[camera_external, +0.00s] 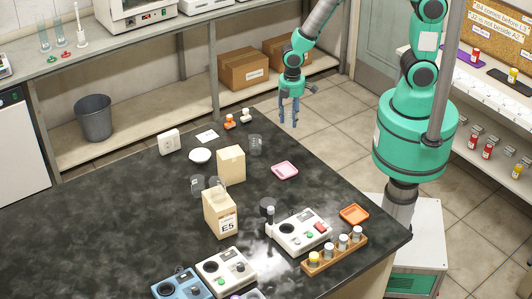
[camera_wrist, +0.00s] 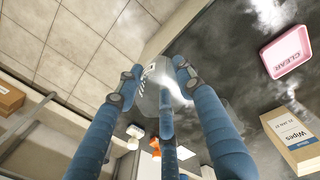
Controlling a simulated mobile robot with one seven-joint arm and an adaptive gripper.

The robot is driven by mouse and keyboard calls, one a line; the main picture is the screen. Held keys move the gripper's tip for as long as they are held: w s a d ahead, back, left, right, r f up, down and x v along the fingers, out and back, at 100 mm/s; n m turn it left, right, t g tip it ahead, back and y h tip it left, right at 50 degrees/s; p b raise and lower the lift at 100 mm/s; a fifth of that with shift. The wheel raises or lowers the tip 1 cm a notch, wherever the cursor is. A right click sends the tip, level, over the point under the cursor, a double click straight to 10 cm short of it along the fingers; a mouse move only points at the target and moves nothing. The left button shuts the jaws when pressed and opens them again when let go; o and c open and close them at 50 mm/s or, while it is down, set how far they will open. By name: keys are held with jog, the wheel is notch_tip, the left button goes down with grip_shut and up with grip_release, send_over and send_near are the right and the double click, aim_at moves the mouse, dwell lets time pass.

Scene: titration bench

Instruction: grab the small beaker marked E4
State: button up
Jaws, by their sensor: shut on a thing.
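My gripper (camera_external: 289,118) hangs at the far right side of the dark bench, near its back edge. In the wrist view its blue fingers (camera_wrist: 155,80) are closed around a small clear glass beaker (camera_wrist: 148,71). The held beaker is hardly visible in the external view. Other clear beakers stand on the bench: one beside the plain cream box (camera_external: 255,146), and others behind the box marked E5 (camera_external: 197,184).
A pink tray (camera_external: 285,170) lies below my gripper. Cream boxes (camera_external: 231,165) (camera_external: 220,215) stand mid-bench. A white instrument (camera_external: 299,231), an orange tray (camera_external: 354,214) and a vial rack (camera_external: 335,254) are at the front right. The bench's left part is clear.

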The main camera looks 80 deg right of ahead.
jog(key=shift+s, duration=0.55)
